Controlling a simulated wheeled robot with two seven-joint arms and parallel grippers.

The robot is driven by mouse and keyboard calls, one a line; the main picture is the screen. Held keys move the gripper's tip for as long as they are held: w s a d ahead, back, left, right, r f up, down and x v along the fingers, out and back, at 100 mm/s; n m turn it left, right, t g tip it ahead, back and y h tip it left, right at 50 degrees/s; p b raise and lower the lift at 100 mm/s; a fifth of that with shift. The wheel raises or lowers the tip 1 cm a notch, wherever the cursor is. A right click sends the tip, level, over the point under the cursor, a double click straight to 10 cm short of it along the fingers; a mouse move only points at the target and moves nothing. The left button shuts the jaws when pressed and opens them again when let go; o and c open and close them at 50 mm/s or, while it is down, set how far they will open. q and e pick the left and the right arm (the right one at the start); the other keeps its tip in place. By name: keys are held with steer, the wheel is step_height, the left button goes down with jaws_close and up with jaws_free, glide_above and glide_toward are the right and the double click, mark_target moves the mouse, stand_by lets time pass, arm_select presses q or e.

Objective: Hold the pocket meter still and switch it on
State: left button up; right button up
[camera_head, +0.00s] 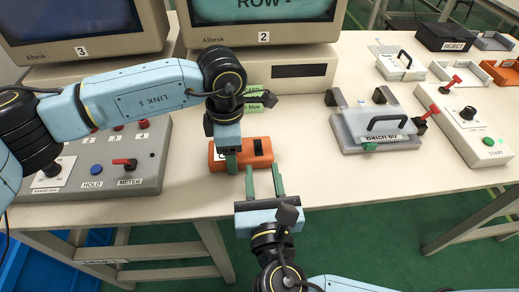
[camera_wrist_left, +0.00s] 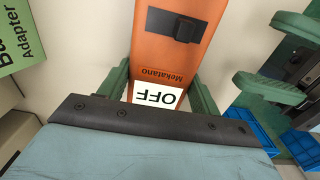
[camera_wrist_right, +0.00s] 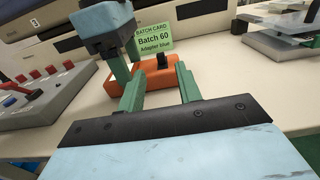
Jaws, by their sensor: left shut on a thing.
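The orange pocket meter (camera_head: 258,153) lies on the white table near its front edge. In the left wrist view the meter (camera_wrist_left: 166,72) shows a dark slide switch (camera_wrist_left: 176,25), the name "Mekatano" and a white label (camera_wrist_left: 157,95) reading OFF. My left gripper (camera_head: 232,160) comes from above and is shut on the meter's left part, one finger on each side. My right gripper (camera_head: 264,180) is open and empty in front of the meter, apart from it. In the right wrist view its two fingers (camera_wrist_right: 160,85) frame the meter (camera_wrist_right: 155,75).
A green batch card (camera_wrist_right: 153,42) stands behind the meter. A grey control box (camera_head: 130,180) with HOLD and METER controls is at left. A clear-lidded fixture (camera_head: 372,125) and a START box (camera_head: 465,120) are at right. Two monitors stand behind. Table between meter and fixture is clear.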

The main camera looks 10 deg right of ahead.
mark_target(259, 145)
steer(key=w, duration=0.6)
steer(key=shift+w, duration=0.2)
steer(key=shift+c, duration=0.2)
jaws_close()
